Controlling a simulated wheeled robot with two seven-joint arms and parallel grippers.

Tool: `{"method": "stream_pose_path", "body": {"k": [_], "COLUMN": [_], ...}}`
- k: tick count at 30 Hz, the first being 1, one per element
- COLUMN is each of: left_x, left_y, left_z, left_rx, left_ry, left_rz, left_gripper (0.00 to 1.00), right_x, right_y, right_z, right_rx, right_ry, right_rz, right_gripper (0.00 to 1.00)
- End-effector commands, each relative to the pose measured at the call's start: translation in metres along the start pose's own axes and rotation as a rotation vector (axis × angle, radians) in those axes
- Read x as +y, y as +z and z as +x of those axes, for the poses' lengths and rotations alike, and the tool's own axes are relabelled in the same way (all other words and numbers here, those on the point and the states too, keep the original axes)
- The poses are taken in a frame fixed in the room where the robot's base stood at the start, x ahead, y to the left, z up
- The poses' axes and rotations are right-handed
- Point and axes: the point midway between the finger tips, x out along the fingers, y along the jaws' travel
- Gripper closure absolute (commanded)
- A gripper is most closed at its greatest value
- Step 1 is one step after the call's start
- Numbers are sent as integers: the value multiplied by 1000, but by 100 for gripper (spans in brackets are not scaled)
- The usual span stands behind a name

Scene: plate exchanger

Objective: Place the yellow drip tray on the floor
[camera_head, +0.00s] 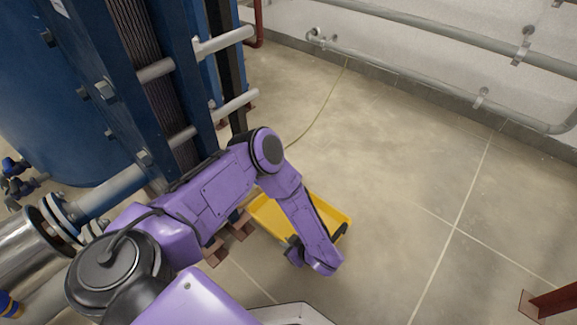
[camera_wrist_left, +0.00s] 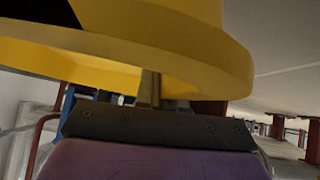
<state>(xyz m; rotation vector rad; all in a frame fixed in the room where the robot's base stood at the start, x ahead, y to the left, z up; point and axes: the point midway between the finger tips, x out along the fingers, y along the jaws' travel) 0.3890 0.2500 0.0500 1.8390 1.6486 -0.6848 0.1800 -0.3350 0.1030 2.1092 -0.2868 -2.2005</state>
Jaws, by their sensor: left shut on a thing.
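The yellow drip tray (camera_head: 268,216) is low beside the foot of the blue plate exchanger in the head view, partly hidden behind my left forearm. My left gripper (camera_head: 318,250) is at the tray's near right side, shut on the tray; its fingertips are mostly hidden by the wrist. In the left wrist view the tray's curved yellow rim (camera_wrist_left: 200,50) fills the top, with my gripper (camera_wrist_left: 152,90) at it. I cannot tell whether the tray touches the floor. My right gripper is not in view.
The blue plate exchanger (camera_head: 60,110) with its pipes stands at the left. A thin hose (camera_head: 325,110) lies on the floor behind the tray. Pipes (camera_head: 440,70) run along the back wall. A red-brown steel foot (camera_head: 550,302) is at the lower right. The tiled floor (camera_head: 400,200) right of the tray is clear.

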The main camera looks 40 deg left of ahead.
Motion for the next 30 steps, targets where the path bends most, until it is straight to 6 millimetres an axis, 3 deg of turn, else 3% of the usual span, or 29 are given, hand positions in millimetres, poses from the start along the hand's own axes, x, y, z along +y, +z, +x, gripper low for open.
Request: {"method": "stream_pose_path", "body": {"k": [2,14,17,18,26,30], "left_x": [0,0,0,0,0,1], "left_y": [6,8,8,8,6,2], "left_z": [6,7,7,7,6,-12], "left_rx": [1,1,0,0,0,0], "left_ry": [0,1,0,0,0,3], "left_rz": [-3,-2,-1,-1,-1,-1], "left_gripper": [100,100,69,66,66,66], "right_x": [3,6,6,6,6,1], "right_y": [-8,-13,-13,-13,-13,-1], "right_z": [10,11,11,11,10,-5], "right_rx": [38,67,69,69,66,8], "right_ry": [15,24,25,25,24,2], "right_rz": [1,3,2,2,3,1], "right_gripper": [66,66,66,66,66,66]}}
